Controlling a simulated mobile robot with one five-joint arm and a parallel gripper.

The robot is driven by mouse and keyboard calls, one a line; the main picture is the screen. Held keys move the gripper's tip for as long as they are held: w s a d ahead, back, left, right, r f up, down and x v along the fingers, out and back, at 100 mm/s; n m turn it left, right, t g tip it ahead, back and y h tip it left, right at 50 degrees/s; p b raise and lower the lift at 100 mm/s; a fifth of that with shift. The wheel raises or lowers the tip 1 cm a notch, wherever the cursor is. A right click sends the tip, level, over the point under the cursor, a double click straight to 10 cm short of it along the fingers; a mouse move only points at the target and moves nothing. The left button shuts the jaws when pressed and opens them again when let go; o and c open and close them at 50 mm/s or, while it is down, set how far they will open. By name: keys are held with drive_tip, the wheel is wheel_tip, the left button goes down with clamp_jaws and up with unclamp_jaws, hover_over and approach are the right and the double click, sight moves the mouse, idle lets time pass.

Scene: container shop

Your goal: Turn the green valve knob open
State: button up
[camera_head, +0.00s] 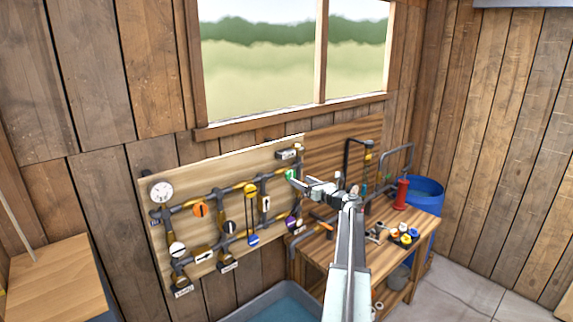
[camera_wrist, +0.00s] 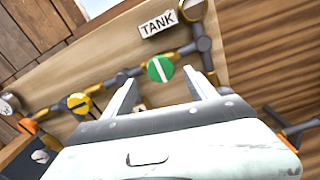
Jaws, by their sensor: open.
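The green valve knob (camera_wrist: 160,69) is a round green disc with a white bar across it, on a pipe of the wooden board. In the wrist view it lies ahead of my gripper (camera_wrist: 160,92), between the lines of the two fingers. The fingers are apart, with nothing between them. In the head view the green knob (camera_head: 290,174) is small at the upper right of the board, and my gripper (camera_head: 298,181) is close to it at its lower right. I cannot tell whether a finger touches it.
The pipe board (camera_head: 220,165) carries an orange knob (camera_head: 200,209), a yellow knob (camera_head: 250,189) and a gauge (camera_head: 161,191). A TANK label (camera_wrist: 158,24) sits above the green knob. A workbench (camera_head: 345,252) with a red extinguisher-like bottle (camera_head: 401,192) stands right; a blue barrel (camera_head: 428,187) is behind it.

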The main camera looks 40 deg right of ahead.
sight(292, 176)
drive_tip(key=shift+w+d, duration=0.1)
drive_tip(key=shift+w, duration=0.5)
drive_tip(key=w, duration=0.7)
drive_tip(key=shift+d, duration=0.25)
drive_tip(key=shift+s, duration=0.1)
drive_tip(key=c, duration=1.4)
drive_tip(key=shift+a+f, duration=0.1)
drive_tip(key=shift+a, duration=0.05)
